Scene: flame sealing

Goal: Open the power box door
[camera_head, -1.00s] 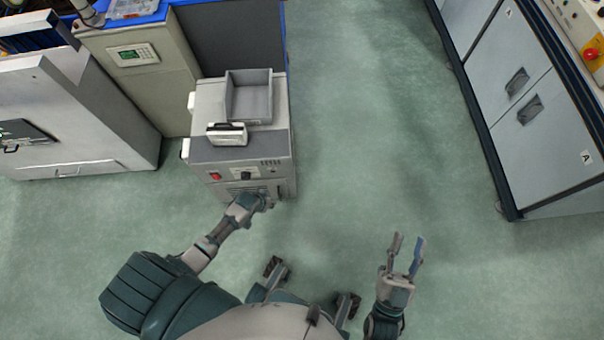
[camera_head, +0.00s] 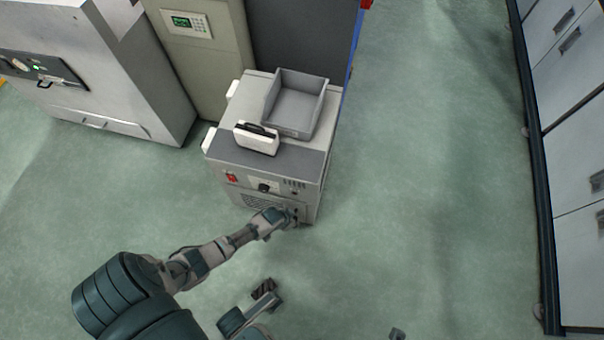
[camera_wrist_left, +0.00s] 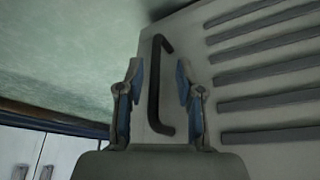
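The power box (camera_head: 275,165) is a grey-white cabinet with a red switch, a dark knob and vents on its front. My left gripper (camera_head: 287,216) is at the lower right of that front. In the left wrist view, a black bar handle (camera_wrist_left: 156,85) stands upright on the pale panel. The open fingers of my left gripper (camera_wrist_left: 160,75) are on either side of the handle, with gaps to it. My right gripper (camera_head: 397,334) shows only as a small grey tip at the bottom edge of the head view; the rest is out of frame.
A grey open tray (camera_head: 297,103) and a white case with a black handle (camera_head: 257,138) are on top of the box. Taller cabinets (camera_head: 130,80) stand behind and left. White cabinets (camera_head: 570,130) line the right. The green floor (camera_head: 430,180) between is clear.

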